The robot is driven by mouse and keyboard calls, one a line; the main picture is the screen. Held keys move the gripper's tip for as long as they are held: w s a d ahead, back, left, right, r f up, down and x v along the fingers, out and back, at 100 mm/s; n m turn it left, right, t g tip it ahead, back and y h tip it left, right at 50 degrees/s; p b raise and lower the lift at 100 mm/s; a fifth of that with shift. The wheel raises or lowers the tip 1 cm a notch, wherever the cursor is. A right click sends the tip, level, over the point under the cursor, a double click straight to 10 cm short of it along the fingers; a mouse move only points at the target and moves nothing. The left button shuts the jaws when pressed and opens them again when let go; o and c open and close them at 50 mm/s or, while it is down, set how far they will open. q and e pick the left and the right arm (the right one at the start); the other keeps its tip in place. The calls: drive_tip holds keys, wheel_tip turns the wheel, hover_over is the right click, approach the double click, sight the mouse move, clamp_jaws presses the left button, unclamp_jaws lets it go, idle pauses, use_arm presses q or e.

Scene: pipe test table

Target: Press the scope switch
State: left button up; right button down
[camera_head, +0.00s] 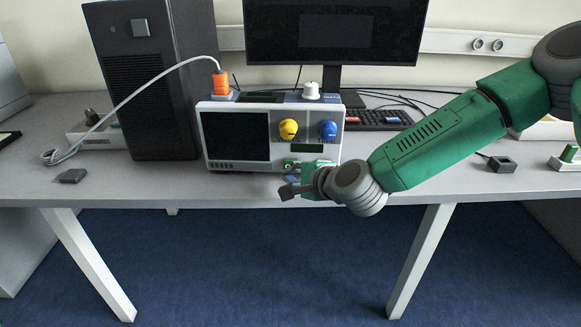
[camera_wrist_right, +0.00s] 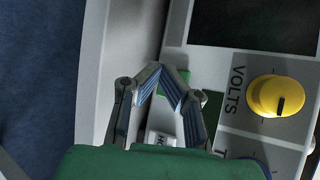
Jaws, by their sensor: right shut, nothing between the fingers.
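The scope (camera_head: 236,108) is a white box with a dark screen, standing near the table's front edge in the head view. It has a yellow knob (camera_head: 288,129) and a blue knob (camera_head: 327,130). The yellow knob also shows in the wrist view (camera_wrist_right: 276,96), beside the word VOLTS. A small green part, possibly the switch, shows at the scope's lower front (camera_wrist_right: 183,77), partly hidden by my fingers. My right gripper (camera_wrist_right: 163,76) is shut and empty, its tips over or close beside that green part; contact cannot be told. My left gripper is out of view.
A black computer tower (camera_head: 152,85) stands left of the scope. A monitor (camera_head: 335,32) and a keyboard (camera_head: 379,120) are behind it.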

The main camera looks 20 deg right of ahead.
drive_tip(key=s, duration=0.1)
drive_tip(key=s+a, duration=0.1)
drive_tip(key=s, duration=0.2)
drive_tip(key=shift+s+a, duration=0.35)
idle(0.5)
